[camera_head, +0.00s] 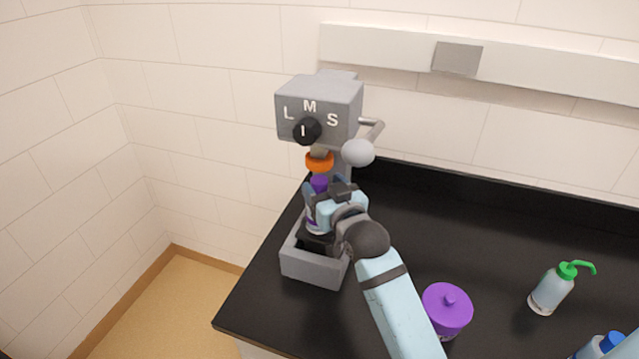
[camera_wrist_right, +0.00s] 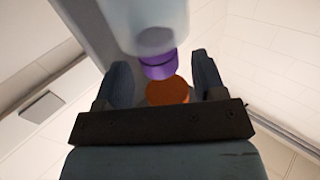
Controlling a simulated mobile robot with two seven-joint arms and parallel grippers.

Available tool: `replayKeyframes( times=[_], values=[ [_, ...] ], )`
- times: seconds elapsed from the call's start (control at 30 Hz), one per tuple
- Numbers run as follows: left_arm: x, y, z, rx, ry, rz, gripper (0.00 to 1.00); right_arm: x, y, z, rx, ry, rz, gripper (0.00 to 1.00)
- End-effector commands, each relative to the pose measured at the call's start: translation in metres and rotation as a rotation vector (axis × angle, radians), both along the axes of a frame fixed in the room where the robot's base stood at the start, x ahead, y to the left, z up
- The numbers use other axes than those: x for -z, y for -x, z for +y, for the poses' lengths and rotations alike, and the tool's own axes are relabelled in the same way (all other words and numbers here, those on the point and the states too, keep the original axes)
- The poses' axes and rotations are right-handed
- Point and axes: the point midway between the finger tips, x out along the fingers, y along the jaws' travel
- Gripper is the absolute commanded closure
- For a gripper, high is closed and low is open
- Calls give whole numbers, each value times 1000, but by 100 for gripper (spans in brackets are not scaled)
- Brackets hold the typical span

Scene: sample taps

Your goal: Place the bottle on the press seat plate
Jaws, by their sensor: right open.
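The bottle, with a purple cap (camera_head: 319,183) and pale body, stands upright at the press, over the black seat plate (camera_head: 316,242) in the grey base. The arm partly hides the bottle's lower part, so its contact with the plate is hard to see. My right gripper (camera_head: 323,190) is open, with its fingers around the bottle. In the right wrist view, the purple cap (camera_wrist_right: 158,66) lies between the spread fingers, with gaps on both sides. The press's orange ring (camera_head: 319,162) is just above the cap. My left gripper is not in view.
The grey press head (camera_head: 320,108) has a black knob and a side lever with a round grey end (camera_head: 358,152). A purple-lidded jar (camera_head: 447,309), a green-topped wash bottle (camera_head: 552,288) and a blue-capped bottle (camera_head: 598,346) stand at right. The black counter's middle is clear.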

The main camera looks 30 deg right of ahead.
Motion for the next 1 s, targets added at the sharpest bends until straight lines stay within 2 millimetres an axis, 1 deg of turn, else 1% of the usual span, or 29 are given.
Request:
replayKeyframes(
  times=[0.03, 0.2, 0.3, 0.4, 0.5, 0.6, 1.0],
  values=[
    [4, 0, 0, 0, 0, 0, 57, 3, 12, 1, 0, -1, 2, 36],
    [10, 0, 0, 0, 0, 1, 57, 3, 50, 3, 0, -1, 2, 36],
    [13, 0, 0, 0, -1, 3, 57, 2, 69, 4, 1, -1, 1, 36],
    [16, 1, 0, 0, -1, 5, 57, 2, 83, 4, 1, 0, 2, 36],
    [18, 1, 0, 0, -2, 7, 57, 1, 91, 5, 1, 0, 0, 36],
    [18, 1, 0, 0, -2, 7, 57, 0, 95, 5, 1, 0, 1, 36],
    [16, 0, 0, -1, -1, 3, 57, 0, 96, 5, 1, 0, 0, 36]
  ],
)
